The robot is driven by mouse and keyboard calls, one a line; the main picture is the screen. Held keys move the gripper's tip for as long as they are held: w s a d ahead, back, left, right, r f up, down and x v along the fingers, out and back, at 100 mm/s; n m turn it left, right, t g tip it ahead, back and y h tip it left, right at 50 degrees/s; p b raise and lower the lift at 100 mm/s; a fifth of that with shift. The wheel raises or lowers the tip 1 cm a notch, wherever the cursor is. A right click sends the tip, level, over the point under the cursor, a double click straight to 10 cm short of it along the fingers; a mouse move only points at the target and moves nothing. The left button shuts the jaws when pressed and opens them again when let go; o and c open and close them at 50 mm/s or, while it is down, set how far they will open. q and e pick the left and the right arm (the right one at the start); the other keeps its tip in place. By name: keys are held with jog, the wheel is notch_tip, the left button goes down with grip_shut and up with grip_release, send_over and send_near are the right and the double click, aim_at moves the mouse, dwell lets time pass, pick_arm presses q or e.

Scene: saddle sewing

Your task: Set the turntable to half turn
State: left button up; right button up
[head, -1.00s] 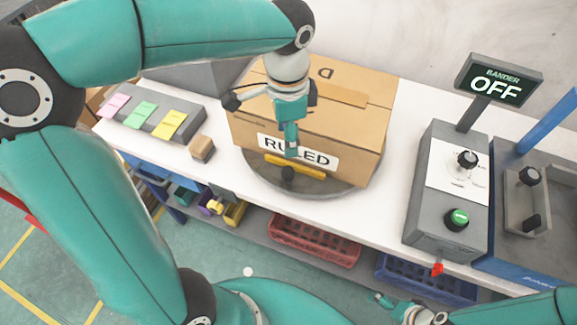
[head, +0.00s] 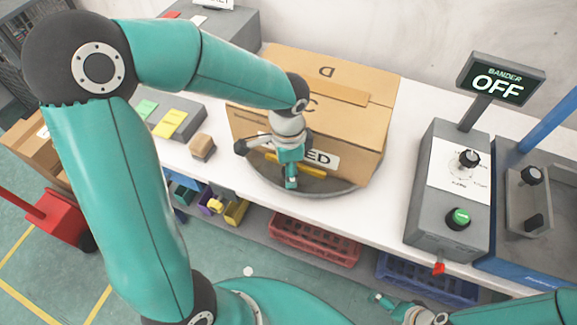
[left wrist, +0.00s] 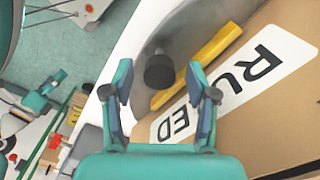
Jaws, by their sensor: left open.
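The turntable (head: 335,191) is a grey round plate on the white bench, with a cardboard box (head: 340,115) on it. A yellow bar (head: 314,172) lies on the plate along the box's labelled side; it also shows in the left wrist view (left wrist: 205,58). A black knob (left wrist: 159,70) stands beside the bar, hidden behind my gripper in the head view. My left gripper (head: 291,183) is open above the plate's front edge. In the left wrist view its fingers (left wrist: 160,84) spread to either side of the knob, apart from it. My right gripper (head: 380,299) is low at the front, its jaws unclear.
A grey control box (head: 447,215) with knobs stands on the right, with a sign (head: 499,83) reading BANDER OFF. A small wooden block (head: 202,147) and a sloped holder with coloured cards (head: 178,123) lie left of the box. Red (head: 315,240) and blue crates (head: 425,278) sit below.

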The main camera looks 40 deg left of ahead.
pick_arm(q)
grip_shut()
jog(key=shift+d, duration=0.1)
dwell(0.3)
